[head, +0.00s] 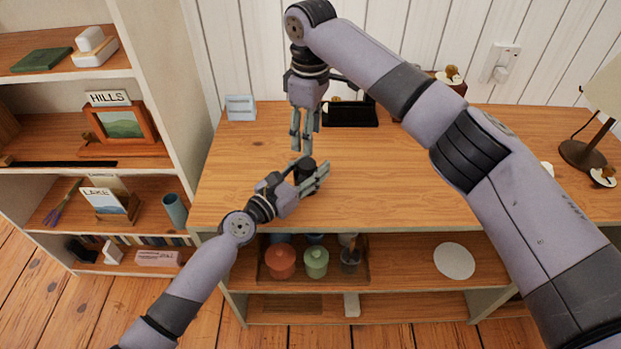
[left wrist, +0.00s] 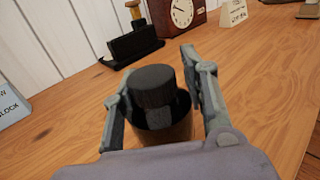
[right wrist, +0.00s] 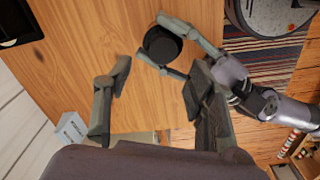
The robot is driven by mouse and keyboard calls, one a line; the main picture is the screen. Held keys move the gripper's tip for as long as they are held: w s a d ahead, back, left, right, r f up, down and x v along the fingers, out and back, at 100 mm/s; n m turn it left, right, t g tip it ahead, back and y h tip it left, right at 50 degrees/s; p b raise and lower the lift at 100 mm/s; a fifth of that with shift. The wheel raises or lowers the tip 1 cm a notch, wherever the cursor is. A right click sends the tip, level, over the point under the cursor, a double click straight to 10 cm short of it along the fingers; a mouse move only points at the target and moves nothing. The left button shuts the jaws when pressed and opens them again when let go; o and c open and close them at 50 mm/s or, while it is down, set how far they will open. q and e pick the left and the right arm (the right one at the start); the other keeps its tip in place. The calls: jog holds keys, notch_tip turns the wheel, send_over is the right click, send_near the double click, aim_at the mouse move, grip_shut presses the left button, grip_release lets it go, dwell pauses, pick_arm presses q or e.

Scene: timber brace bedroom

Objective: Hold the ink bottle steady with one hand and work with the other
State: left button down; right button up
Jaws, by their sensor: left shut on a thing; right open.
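The ink bottle (head: 306,166) has a wide black cap and stands upright near the front edge of the desk (head: 400,190). My left gripper (head: 314,179) is shut around it from the left. In the left wrist view, the bottle's ribbed black cap (left wrist: 155,87) sits between the two fingers, above a brownish body that is partly hidden. The cap also shows from above in the right wrist view (right wrist: 162,45). My right gripper (head: 302,143) is open and empty, pointing down just behind and above the bottle, apart from it.
A black stand (head: 350,113) and a light blue card (head: 240,108) stand at the back. A lamp (head: 585,152) is at the right. A bookshelf (head: 168,100) borders the left. Jars (head: 281,261) sit on the shelf below. The middle of the desktop is free.

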aim_at(310, 161)
jog(key=shift+f, duration=4)
jog(key=shift+c, duration=0.5)
jog(key=shift+w+d, duration=0.15)
jog(key=shift+w, duration=0.05)
jog(key=c, duration=1.1)
jog(key=o, duration=1)
jog(key=shift+o, duration=1.4)
jog(key=shift+s, duration=0.1)
jog(key=shift+r, duration=0.1)
jog(key=shift+s+r, duration=0.1)
jog(key=shift+r, duration=2.1)
